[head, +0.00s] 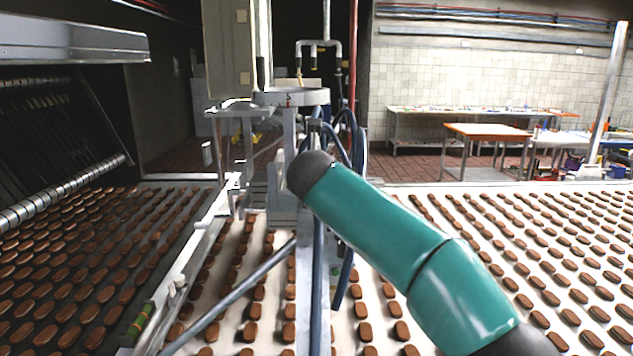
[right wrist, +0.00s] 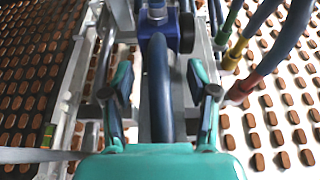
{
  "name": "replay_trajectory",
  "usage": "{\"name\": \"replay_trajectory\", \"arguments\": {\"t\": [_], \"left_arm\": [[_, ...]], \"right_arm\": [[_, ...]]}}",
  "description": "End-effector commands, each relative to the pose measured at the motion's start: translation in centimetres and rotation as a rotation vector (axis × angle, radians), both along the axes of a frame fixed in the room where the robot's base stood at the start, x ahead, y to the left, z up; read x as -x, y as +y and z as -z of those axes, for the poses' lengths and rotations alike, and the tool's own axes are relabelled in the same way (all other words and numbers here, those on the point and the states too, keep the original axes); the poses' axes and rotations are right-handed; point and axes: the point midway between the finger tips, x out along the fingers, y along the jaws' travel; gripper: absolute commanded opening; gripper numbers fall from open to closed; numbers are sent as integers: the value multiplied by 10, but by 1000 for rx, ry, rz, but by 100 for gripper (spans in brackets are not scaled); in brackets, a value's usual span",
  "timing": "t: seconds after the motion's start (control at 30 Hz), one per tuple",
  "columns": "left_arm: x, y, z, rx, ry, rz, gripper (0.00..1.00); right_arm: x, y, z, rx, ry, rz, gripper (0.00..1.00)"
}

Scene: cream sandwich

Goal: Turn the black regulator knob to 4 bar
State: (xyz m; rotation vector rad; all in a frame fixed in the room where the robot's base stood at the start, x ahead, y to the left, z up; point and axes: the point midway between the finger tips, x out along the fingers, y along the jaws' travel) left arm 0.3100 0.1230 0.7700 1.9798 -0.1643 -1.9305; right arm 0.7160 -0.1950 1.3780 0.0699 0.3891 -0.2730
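A dark round part (right wrist: 187,32), which looks like the black regulator knob, sits at the top of the right wrist view. It is beside a blue fitting (right wrist: 153,14). Its scale or setting cannot be read. My right gripper (right wrist: 160,78) is open, its two fingers apart on either side of a thick dark-blue hose (right wrist: 160,110). The knob lies beyond the fingertips, a little right of the middle. I cannot tell whether a finger touches the hose. In the head view my teal right arm hides the gripper, and I cannot make out the knob. My left gripper is not in view.
Blue hoses (head: 357,140) hang around the metal frame (head: 290,130) in the head view. More hoses with yellow, red and green fittings (right wrist: 240,88) run close to the right finger. Conveyors with rows of brown biscuits (head: 540,240) lie on both sides.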

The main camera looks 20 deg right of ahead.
Motion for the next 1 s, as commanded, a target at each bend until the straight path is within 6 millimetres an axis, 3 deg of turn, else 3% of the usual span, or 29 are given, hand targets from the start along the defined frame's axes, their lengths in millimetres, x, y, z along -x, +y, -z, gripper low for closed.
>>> {"name": "replay_trajectory", "arguments": {"t": [0.03,0.33,0.47,0.77,1.0], "left_arm": [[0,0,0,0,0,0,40],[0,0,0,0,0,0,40],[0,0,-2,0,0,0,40],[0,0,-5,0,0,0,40],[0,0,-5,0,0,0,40]], "right_arm": [[0,0,0,0,0,0,48],[0,-1,0,-1,0,1,0],[1,-2,-2,-30,-10,2,0],[1,-5,-1,-331,-97,4,0],[1,-4,-1,-360,-105,4,0]]}}
